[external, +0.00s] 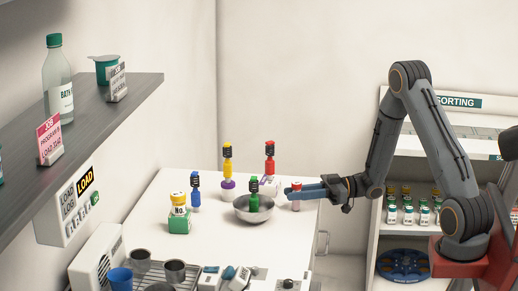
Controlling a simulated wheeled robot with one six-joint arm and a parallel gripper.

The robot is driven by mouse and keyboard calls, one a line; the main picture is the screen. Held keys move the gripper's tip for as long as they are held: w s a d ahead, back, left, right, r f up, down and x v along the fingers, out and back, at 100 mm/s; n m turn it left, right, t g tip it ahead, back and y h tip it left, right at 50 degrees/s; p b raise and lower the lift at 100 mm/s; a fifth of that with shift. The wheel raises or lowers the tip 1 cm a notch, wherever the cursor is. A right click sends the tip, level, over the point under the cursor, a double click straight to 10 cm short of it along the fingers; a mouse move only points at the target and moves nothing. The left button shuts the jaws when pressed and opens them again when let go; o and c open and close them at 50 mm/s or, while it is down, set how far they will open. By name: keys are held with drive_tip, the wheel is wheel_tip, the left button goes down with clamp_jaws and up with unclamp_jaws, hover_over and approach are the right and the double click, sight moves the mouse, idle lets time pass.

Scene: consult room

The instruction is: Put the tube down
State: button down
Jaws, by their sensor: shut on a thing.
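My gripper (297,191) reaches in from the right over the white table and is shut on a small tube (296,205). The tube has a red cap and a pale pinkish body, and it looks upright near the table's right edge. The fingers hide its middle. I cannot tell whether its bottom touches the table (152,211).
A metal bowl (241,211) stands just left of the tube, with a green-topped device (254,194) at it. Yellow (227,160), red (270,158) and blue (196,191) devices stand around. A vial sits on a green block (180,224). Cups and a rack crowd the front.

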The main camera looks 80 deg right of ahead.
drive_tip(key=c, duration=1.6)
unclamp_jaws()
drive_tip(key=shift+f+b, duration=0.1)
drive_tip(key=shift+b, duration=0.25)
drive_tip(key=b+v, duration=0.1)
drive_tip(key=v, duration=0.5)
drive_tip(key=shift+s+d+f+b, duration=0.1)
drive_tip(key=shift+s+b, duration=0.05)
drive_tip(key=shift+b, duration=0.15)
drive_tip(key=shift+o, duration=0.6)
drive_tip(key=shift+v, duration=0.75)
